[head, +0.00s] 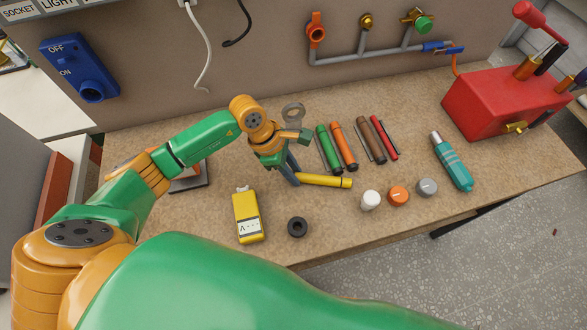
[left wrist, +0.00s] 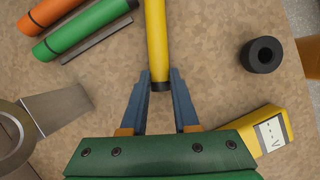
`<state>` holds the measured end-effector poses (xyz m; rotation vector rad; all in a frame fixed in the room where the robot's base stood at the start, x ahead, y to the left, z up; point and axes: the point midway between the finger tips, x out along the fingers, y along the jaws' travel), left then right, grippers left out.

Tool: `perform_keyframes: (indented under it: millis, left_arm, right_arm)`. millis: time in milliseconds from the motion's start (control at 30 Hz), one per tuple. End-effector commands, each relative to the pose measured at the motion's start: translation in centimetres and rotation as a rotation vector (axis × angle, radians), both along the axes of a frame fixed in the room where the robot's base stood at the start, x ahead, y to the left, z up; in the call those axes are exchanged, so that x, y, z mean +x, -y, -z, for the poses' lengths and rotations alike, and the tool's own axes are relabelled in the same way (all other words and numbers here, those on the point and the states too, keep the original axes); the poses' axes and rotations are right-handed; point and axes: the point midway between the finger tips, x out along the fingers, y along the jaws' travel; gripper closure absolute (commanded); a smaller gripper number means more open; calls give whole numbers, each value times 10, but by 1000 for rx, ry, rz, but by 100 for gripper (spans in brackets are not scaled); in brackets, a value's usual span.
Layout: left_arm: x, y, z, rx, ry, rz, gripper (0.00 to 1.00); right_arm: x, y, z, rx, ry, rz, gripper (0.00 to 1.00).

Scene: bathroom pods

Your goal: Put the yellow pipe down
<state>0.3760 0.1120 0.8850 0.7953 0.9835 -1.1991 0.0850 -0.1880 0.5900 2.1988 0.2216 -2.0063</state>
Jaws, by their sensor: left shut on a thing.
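The yellow pipe (head: 326,181) lies roughly level at or just above the tabletop, pointing right in the head view. My left gripper (head: 294,180) is shut on its near end. In the left wrist view the pipe (left wrist: 156,40) runs up from between the blue fingers (left wrist: 159,82), with its dark end cap between them. I cannot tell whether the pipe touches the table (head: 250,283). My right gripper is not in view.
Green (head: 326,148), orange (head: 343,145), brown and red rods lie beyond the pipe. White (head: 371,200), orange and grey caps stand to its right. A black ring (head: 297,227) and yellow meter (head: 247,216) are nearer. A red box (head: 495,105) stands far right.

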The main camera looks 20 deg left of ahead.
Motion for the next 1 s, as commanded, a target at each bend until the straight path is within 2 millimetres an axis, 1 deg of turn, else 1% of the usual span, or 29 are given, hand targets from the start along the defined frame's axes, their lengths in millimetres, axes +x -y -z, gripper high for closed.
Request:
perform_keyframes:
  millis: [33, 67, 100, 133, 367, 467, 500, 567, 800, 900, 1000]
  left_arm:
    - [0, 0, 2, 0, 0, 0, 66]
    - [0, 0, 1, 0, 0, 0, 58]
    - [0, 0, 1, 0, 0, 0, 47]
    - [0, 0, 1, 0, 0, 0, 41]
    - [0, 0, 1, 0, 0, 0, 41]
    - [0, 0, -7, 0, 0, 0, 41]
    - [0, -3, -9, 2, 3, -1, 41]
    - [0, -9, -20, 2, 5, 0, 41]
    - [-5, -34, -82, 2, 7, -2, 41]
    - [-7, -41, -100, 2, 4, -2, 41]
    - [-8, -45, -110, 1, 1, 0, 41]
  right_arm:
    - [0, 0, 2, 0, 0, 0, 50]
    - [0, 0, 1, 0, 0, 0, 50]
    - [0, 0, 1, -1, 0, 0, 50]
    - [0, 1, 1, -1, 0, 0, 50]
    - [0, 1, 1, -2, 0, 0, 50]
    - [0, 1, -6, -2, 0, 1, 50]
    - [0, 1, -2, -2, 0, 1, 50]
    - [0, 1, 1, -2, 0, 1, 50]
    - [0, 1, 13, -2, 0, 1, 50]
    - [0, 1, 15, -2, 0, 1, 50]
    - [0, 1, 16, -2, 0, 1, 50]
